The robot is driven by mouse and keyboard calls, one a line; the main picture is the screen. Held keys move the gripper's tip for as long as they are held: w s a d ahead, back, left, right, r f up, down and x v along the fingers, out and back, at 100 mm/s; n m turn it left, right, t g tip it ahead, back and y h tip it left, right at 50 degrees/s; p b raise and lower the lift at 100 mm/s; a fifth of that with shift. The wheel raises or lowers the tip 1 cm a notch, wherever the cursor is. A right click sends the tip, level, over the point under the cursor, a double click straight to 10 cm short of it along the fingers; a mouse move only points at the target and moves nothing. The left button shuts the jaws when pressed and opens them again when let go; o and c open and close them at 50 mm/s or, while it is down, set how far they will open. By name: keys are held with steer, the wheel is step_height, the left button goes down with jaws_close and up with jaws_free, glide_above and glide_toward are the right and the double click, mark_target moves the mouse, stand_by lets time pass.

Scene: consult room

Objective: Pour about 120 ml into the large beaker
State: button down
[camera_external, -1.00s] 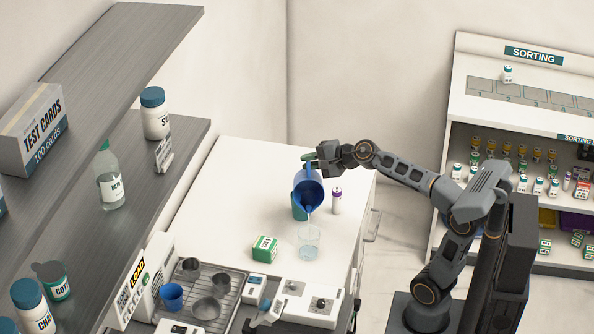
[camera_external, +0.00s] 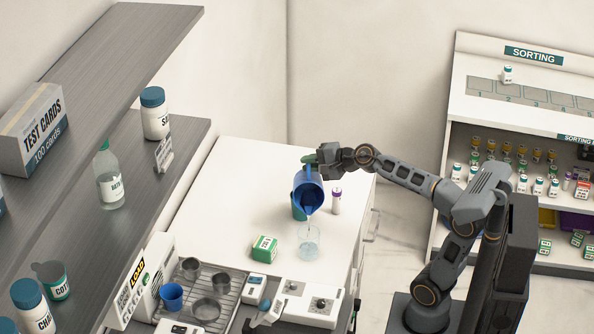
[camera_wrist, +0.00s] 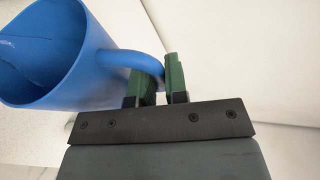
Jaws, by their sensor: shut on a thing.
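My gripper (camera_external: 320,160) is shut on the handle of a blue jug (camera_external: 309,184), held above the white counter. The jug is tilted with its mouth facing down toward the large beaker, and a thin stream shows below its lip. The clear large beaker (camera_external: 309,248) stands on the counter under the jug, with pale blue liquid low in it; the exact level is too small to read. In the wrist view the jug (camera_wrist: 75,60) fills the left side, and my green fingertips (camera_wrist: 158,85) sit around its handle.
A teal container (camera_external: 298,207) stands partly hidden behind the jug. A purple-capped tube (camera_external: 337,202) stands to its right. A green-and-white box (camera_external: 265,248) is left of the beaker. Instruments (camera_external: 308,302) and a metal rack (camera_external: 208,290) with cups are in front. The counter's far left is clear.

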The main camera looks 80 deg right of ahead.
steer(key=shift+s+a+n+h, duration=0.2)
steer(key=shift+a+n+h, duration=0.15)
steer(key=shift+a, duration=0.45)
stand_by(0.5)
steer(key=shift+d+f, duration=0.1)
steer(key=shift+d, duration=0.15)
steer(key=d+m+p, duration=0.1)
steer(key=w+d+m+y+p, duration=0.1)
steer(key=d, duration=0.1)
steer(key=d+m+y+p, duration=0.1)
steer(key=d, duration=0.1)
steer(key=shift+w+r+g, duration=0.2)
steer(key=shift+r+g, duration=0.2)
steer(key=shift+d+f+y, duration=0.1)
steer(key=shift+f+y, duration=0.1)
steer(key=shift+y, duration=0.15)
steer(key=shift+w+d+f+m+p, duration=0.1)
steer(key=shift+d+m+p, duration=0.3)
steer(key=shift+m+p, duration=0.15)
steer(key=shift+f+y, duration=0.15)
steer(key=shift+y, duration=0.15)
